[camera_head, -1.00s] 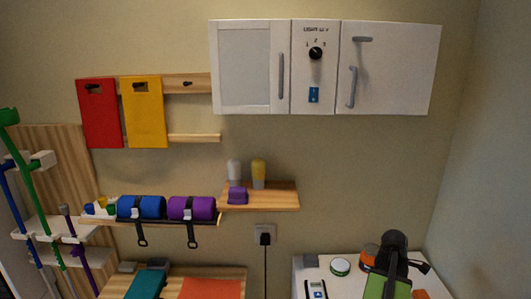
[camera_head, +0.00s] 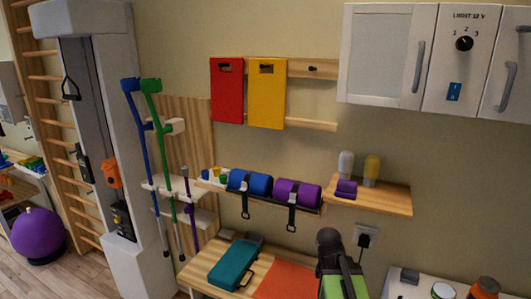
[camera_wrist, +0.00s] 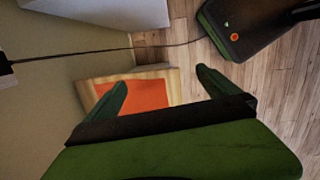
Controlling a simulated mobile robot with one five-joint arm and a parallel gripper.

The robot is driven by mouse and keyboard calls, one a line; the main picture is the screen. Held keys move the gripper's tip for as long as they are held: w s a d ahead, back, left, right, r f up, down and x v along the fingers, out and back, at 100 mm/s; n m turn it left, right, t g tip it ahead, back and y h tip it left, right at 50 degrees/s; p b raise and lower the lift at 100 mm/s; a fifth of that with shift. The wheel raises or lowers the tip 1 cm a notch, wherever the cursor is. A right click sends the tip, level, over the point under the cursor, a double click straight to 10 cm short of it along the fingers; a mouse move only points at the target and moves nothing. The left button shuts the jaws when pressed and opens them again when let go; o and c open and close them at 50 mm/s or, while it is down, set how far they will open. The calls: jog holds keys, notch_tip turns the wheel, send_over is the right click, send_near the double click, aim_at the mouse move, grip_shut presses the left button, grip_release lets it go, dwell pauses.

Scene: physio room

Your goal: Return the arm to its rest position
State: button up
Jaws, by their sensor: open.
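My gripper (camera_wrist: 163,80) shows in the wrist view with its two green fingers spread apart and nothing between them. Beyond the fingers lies an orange mat (camera_wrist: 140,94) on a wooden bench top. In the head view my arm (camera_head: 333,258), black and green, stands folded at the bottom, right of the centre. It overlaps the right part of the orange mat (camera_head: 285,281) in the picture. The fingers cannot be made out in the head view.
A teal case (camera_head: 232,264) lies on the wooden bench. A wall shelf (camera_head: 370,198) holds bottles and a purple block. A white counter (camera_head: 408,288) is at the lower right, and crutches (camera_head: 160,150) hang at the left. A cable runs from the wall socket (camera_head: 365,236).

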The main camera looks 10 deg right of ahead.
jog(key=s+a+m+y, duration=0.1)
jog(key=a+m+y, duration=0.1)
jog(key=a+m, duration=1)
jog(key=shift+s+a+f, duration=0.35)
jog(key=shift+a, duration=0.65)
